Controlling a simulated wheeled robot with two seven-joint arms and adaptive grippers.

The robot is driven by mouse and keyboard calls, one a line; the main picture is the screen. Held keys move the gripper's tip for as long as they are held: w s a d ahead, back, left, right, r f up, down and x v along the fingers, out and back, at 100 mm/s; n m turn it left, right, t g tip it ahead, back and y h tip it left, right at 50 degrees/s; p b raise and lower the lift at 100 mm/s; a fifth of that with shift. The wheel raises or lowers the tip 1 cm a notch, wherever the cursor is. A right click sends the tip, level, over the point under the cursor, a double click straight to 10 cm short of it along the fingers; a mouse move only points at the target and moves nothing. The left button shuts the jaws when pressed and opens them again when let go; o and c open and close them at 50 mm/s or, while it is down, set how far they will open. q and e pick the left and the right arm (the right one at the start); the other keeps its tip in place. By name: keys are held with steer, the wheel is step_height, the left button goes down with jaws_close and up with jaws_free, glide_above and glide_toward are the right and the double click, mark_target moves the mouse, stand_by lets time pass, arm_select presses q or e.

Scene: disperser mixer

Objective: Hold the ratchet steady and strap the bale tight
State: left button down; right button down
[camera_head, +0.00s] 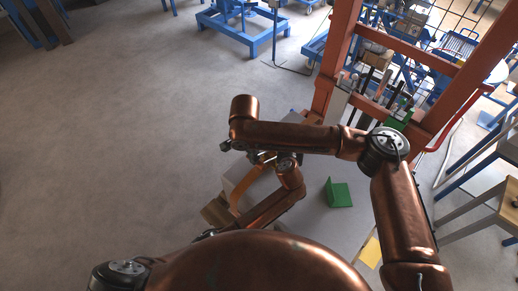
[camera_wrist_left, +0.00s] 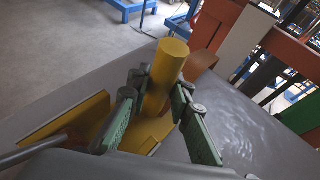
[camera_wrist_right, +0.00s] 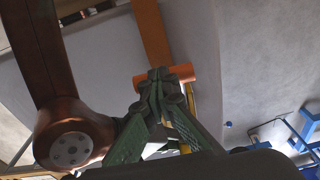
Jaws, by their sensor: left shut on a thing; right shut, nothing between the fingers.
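The grey bale (camera_head: 315,222) stands in front of me, with an orange strap (camera_head: 243,187) over its left side. In the left wrist view my left gripper (camera_wrist_left: 160,95) is shut on the upright yellow handle of the ratchet (camera_wrist_left: 170,62); yellow plates of it lie below. In the right wrist view my right gripper (camera_wrist_right: 158,82) is shut and empty. Its fingertips overlap an orange bar (camera_wrist_right: 181,73) at the end of the orange strap (camera_wrist_right: 150,30); I cannot tell whether they touch. In the head view my right gripper (camera_head: 226,146) is small and partly hidden near the bale's far left edge.
A green angled piece (camera_head: 339,194) lies on the bale's top. An orange-red frame (camera_head: 327,85) and a rack of tools (camera_head: 375,90) stand behind at the right. A blue wheeled frame (camera_head: 240,30) is at the back. The floor (camera_head: 110,130) at left is clear.

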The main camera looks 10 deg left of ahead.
steer(key=shift+s+a+f, duration=0.3)
steer(key=shift+s+f, duration=0.1)
steer(key=shift+f, duration=0.45)
steer(key=shift+s+a+f, duration=0.3)
steer(key=shift+s+f, duration=0.15)
steer(key=shift+f, duration=0.45)
steer(key=shift+s+a+f, duration=0.3)
steer(key=shift+s+f, duration=0.1)
steer(key=shift+f, duration=0.45)
steer(key=s+a+r, duration=0.3)
steer(key=s+r, duration=0.2)
steer(key=r, duration=0.7)
steer(key=w+d+r+g+y, duration=0.1)
steer(key=w+d+r, duration=0.45)
steer(key=w, duration=0.35)
steer(key=shift+g, duration=0.3)
steer(key=f, duration=1.3)
steer(key=shift+s+a+f, duration=0.3)
steer(key=shift+s+f, duration=0.05)
steer(key=shift+s, duration=0.05)
